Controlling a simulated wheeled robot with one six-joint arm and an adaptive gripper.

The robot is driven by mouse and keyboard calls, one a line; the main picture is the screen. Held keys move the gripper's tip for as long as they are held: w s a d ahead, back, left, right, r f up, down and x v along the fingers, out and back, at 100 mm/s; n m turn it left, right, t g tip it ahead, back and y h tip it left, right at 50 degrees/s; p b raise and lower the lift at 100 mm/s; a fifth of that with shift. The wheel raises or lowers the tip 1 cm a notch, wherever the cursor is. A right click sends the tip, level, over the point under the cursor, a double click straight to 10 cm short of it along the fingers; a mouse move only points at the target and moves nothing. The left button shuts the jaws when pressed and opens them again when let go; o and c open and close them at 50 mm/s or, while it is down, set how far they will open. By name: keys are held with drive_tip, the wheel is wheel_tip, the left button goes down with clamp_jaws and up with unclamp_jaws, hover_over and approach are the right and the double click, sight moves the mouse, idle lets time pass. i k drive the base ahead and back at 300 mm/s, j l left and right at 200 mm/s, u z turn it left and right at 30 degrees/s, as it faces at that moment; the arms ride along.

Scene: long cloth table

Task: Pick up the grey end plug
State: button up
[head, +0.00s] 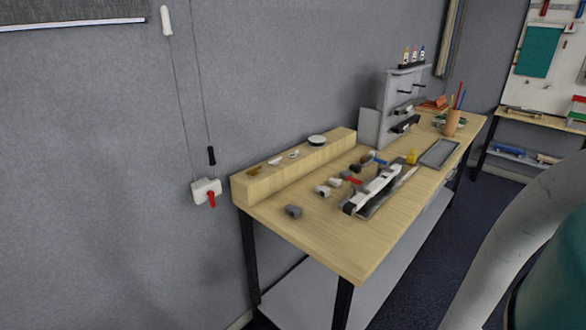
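A small dark grey block-like piece (293,211) lies on the near left part of the wooden bench top (345,240). It looks like the grey end plug, but it is too small to be certain. It lies apart from the other parts, with clear wood around it. My gripper is not in view. Only pale and teal parts of my own body show at the lower right.
Pale fittings (322,191) and a long white-and-black tool (372,189) lie to its right. A raised wooden ledge (290,171) with small parts runs along the wall. A grey tray (440,153) and a pencil cup (452,123) stand farther back. The near bench corner is clear.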

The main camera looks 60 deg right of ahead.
sight(343, 174)
drive_tip(key=z, duration=1.65)
